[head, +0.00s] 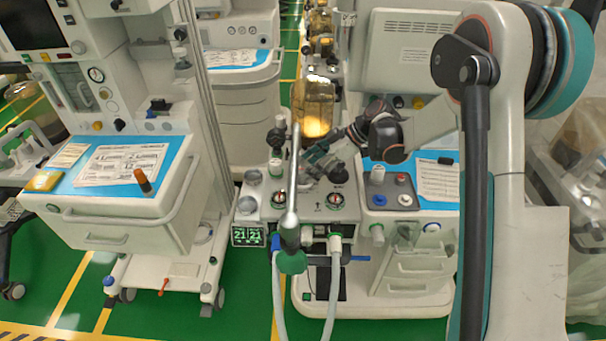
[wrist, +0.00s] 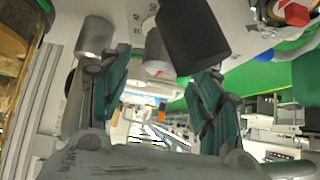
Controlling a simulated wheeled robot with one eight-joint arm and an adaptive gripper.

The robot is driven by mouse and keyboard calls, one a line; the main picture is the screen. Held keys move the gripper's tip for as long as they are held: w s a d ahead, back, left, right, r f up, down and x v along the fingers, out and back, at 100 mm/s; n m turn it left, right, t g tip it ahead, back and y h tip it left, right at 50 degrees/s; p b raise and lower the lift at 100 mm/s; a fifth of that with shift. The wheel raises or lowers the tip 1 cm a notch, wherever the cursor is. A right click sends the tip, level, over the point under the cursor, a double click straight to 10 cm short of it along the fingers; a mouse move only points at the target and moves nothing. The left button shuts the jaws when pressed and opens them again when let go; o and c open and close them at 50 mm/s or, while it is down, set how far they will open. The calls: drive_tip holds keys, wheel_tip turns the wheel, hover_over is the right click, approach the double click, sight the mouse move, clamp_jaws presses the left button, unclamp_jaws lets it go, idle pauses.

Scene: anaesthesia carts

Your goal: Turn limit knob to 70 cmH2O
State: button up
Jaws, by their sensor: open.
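The anaesthesia machine's block (head: 318,214) stands in the middle of the head view, with gauges and several knobs on it. A dark knob (head: 338,173) sits on its right part, beside my gripper (head: 316,155). In the wrist view my gripper (wrist: 165,65) is open, its teal fingers spread. I cannot tell which of these is the limit knob. No scale or 70 mark is readable, and I cannot tell whether a finger touches anything.
A amber bellows canister (head: 313,108) and a pale slanted tube (head: 293,170) stand close to my gripper. A green display (head: 248,236) reads 21 21. Hoses (head: 331,290) hang in front. A cart with a blue top (head: 120,165) stands left, with green floor between.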

sight(303, 169)
drive_tip(key=shift+b+x, duration=0.45)
drive_tip(key=shift+x, duration=1.45)
drive_tip(key=shift+c, duration=0.6)
drive_tip(key=c, duration=1)
